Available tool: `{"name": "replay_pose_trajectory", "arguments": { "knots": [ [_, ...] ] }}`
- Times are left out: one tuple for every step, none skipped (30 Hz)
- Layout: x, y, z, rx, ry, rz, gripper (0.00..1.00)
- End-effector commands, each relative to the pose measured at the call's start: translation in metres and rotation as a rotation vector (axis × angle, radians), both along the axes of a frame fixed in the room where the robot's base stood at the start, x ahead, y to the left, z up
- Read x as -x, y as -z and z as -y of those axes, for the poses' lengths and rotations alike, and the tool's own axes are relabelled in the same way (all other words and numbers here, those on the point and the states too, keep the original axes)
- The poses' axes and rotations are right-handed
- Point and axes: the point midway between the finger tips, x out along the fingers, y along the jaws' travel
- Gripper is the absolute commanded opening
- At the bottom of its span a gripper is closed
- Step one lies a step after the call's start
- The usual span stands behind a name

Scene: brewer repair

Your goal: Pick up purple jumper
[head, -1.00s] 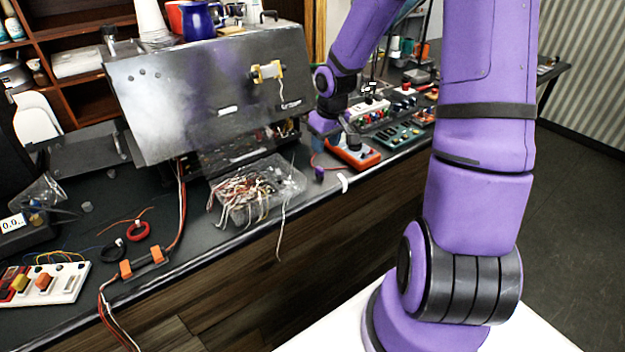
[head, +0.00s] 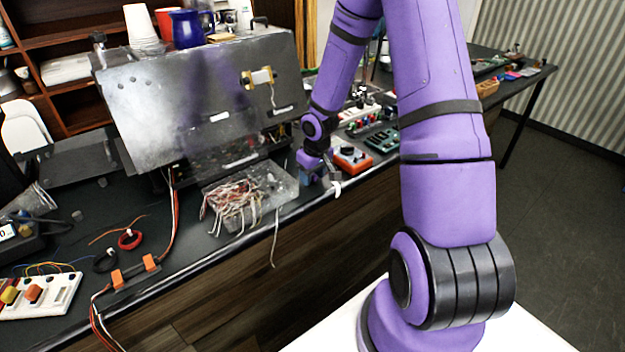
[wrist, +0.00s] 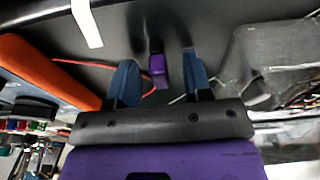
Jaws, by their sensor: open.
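The purple jumper (wrist: 158,70) is a small purple block with a dark end, lying on the dark bench top in the wrist view. My gripper (wrist: 160,80) is open, with one blue finger on each side of the jumper. A gap shows between the jumper and each finger. In the head view my gripper (head: 312,180) is low at the bench's front edge, between the clear tray and the orange device. The jumper is hidden there behind my gripper.
A clear tray (head: 284,186) of tangled wires is close on the left of my gripper. An orange-red device (head: 352,158) is close on the right. A white strip (wrist: 86,24) lies near the bench edge. A large metal panel (head: 200,95) stands behind the tray.

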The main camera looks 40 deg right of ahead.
Motion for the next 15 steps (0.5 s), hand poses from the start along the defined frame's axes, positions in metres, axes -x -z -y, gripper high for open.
{"name": "replay_pose_trajectory", "arguments": {
  "knots": [
    [-0.0002, 0.0023, 0.0002, 0.0, 0.0, -0.001, 0.46],
    [-0.0003, 0.003, 0.0003, 0.0, 0.0, -0.001, 0.46],
    [-0.0003, 0.0034, 0.0004, 0.001, 0.0, -0.001, 0.46],
    [-0.0003, 0.0034, 0.0005, 0.001, 0.0, 0.0, 0.46],
    [-0.0003, 0.0033, 0.0005, 0.001, 0.001, 0.0, 0.46],
    [-0.0003, 0.0032, 0.0005, 0.001, 0.001, 0.0, 0.46],
    [-0.0003, 0.0032, 0.0005, 0.001, 0.001, 0.0, 0.46],
    [-0.0003, 0.0031, 0.0005, 0.001, 0.001, 0.0, 0.46],
    [-0.0003, 0.0031, 0.0005, 0.001, 0.001, 0.0, 0.39],
    [-0.0004, 0.0031, 0.0005, 0.001, 0.0, 0.0, 0.32],
    [-0.0004, 0.003, 0.0005, 0.001, 0.001, 0.0, 0.25],
    [-0.0003, 0.003, 0.0005, 0.001, 0.0, 0.0, 0.16],
    [-0.0003, 0.003, 0.0004, 0.001, 0.0, 0.0, 0.09],
    [-0.0004, 0.003, 0.0004, 0.001, 0.0, 0.0, 0.02],
    [-0.0003, 0.0029, 0.0004, 0.001, 0.0, 0.0, 0.0]
  ]
}}
